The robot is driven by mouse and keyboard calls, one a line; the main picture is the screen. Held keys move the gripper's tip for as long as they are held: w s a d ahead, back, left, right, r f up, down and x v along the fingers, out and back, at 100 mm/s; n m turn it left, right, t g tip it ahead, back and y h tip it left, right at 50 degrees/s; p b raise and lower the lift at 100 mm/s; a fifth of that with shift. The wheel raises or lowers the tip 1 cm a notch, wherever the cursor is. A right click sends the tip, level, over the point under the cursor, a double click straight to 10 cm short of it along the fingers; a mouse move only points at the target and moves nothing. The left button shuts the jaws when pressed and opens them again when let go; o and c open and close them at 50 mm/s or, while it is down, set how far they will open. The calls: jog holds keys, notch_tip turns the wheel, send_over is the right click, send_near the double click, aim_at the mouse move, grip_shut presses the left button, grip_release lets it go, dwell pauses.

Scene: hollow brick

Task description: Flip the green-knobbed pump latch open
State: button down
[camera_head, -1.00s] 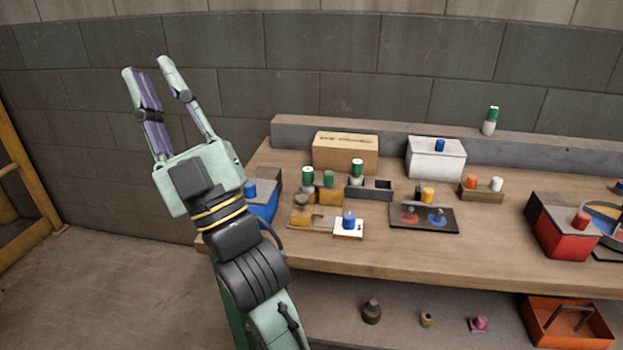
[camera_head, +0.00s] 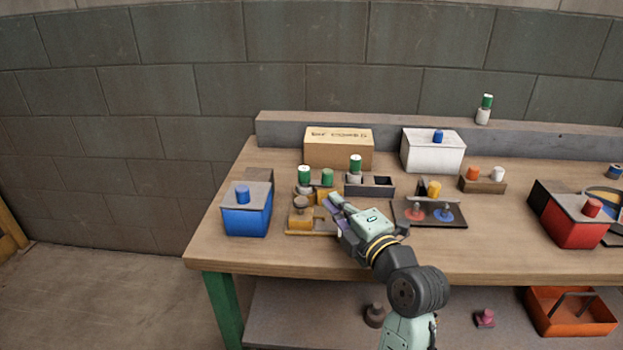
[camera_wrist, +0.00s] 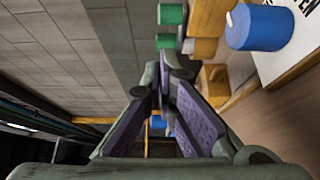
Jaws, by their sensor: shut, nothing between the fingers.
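A green knob (camera_head: 327,177) stands over a yellow block (camera_head: 322,195) behind a yellow base plate (camera_head: 300,229). Two more green-topped cylinders stand beside it, one to the left (camera_head: 304,175) and one to the right (camera_head: 355,164); which belongs to the pump latch is hard to tell. My gripper (camera_head: 334,200) is shut and empty, just in front of the yellow block. In the wrist view my fingers (camera_wrist: 164,72) meet, with two green cylinders (camera_wrist: 171,14) (camera_wrist: 165,41) beyond them. I cannot tell whether the fingers touch anything.
A blue knob (camera_wrist: 260,27) on a white lettered card (camera_wrist: 288,55) is close by on the right of the wrist view. A blue box (camera_head: 247,218) stands left, a cardboard box (camera_head: 338,150) behind, and a dark plate with red and blue discs (camera_head: 428,215) right.

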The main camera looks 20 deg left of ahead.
aim_at(328, 180)
jog(key=p+x, duration=0.3)
jog(key=x, duration=0.6)
jog(key=shift+r, duration=0.15)
jog(key=shift+w+a, duration=0.35)
jog(key=shift+d, duration=0.1)
jog(key=b, duration=0.1)
jog(key=d, duration=0.1)
jog(key=d+b, duration=0.1)
jog(key=shift+w+f+b, duration=0.35)
jog(key=shift+w+d+r, duration=0.1)
jog(key=shift+d+r, duration=0.1)
jog(key=shift+d, duration=0.15)
